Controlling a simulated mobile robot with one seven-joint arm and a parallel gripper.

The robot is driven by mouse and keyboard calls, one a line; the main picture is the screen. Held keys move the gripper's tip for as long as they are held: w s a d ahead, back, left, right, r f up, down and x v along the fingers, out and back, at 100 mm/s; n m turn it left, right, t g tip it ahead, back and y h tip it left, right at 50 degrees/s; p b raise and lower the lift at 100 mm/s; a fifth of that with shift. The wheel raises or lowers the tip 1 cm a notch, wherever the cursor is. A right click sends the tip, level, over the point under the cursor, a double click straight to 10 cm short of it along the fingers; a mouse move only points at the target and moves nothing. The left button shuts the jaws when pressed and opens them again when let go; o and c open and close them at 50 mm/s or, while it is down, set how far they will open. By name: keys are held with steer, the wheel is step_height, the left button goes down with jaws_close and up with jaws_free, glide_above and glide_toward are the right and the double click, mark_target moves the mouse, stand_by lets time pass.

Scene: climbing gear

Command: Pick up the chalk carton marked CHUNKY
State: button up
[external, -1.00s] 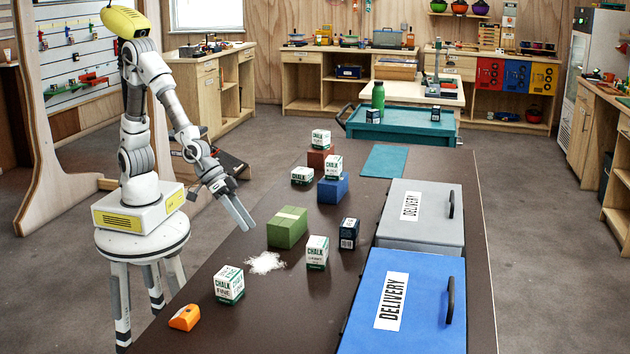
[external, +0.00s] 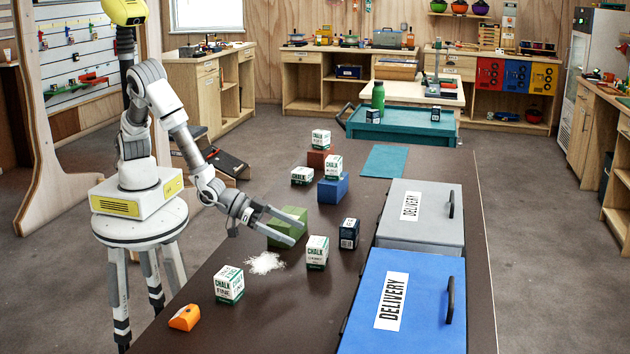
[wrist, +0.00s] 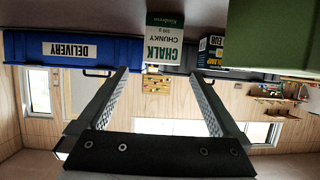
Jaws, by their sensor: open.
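The chalk carton marked CHUNKY (wrist: 164,52) is white and green. It shows upside down between my fingertips in the wrist view, some way ahead. In the external view this carton (external: 317,254) stands upright on the dark table, right of the white powder. My gripper (external: 298,234) is open and empty, reaching out over the table near the green block, to the left of the carton. In the wrist view both fingers of my gripper (wrist: 160,74) are spread apart. I cannot tell the exact gap to the carton.
A dark blue carton (external: 349,234) stands close behind the CHUNKY carton. A green block (external: 288,222) is by my fingers. A carton marked FINE (external: 229,285) and an orange object (external: 185,318) stand nearer. Blue (external: 425,300) and grey (external: 432,215) delivery boxes are at right.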

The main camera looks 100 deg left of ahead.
mark_target(327, 248)
steer(key=x, duration=0.6)
steer(key=shift+b+x, duration=0.45)
steer(key=shift+x, duration=2.25)
steer(key=shift+s+a+f, duration=0.1)
steer(key=shift+s+a, duration=0.05)
steer(key=shift+a, duration=0.05)
steer(key=c, duration=1.5)
steer(key=shift+o, duration=0.2)
